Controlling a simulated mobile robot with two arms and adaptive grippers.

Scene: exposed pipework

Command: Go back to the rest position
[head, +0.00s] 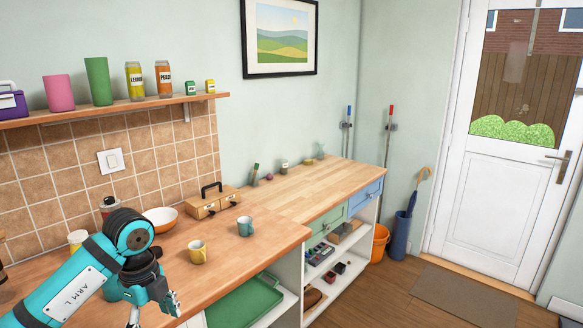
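My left arm (75,287), teal and black, comes in from the lower left and bends at a joint above the front of the wooden counter. My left gripper (153,309) hangs low by the counter's front edge. Its fingers are spread apart with nothing seen between them. My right arm and gripper are not in view.
The wooden counter (285,222) holds a yellow mug (197,252), a teal mug (245,226), an orange-and-white bowl (161,218) and a wooden toolbox (207,205). A green tray (245,303) sits below. Floor is open before the white door (500,190).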

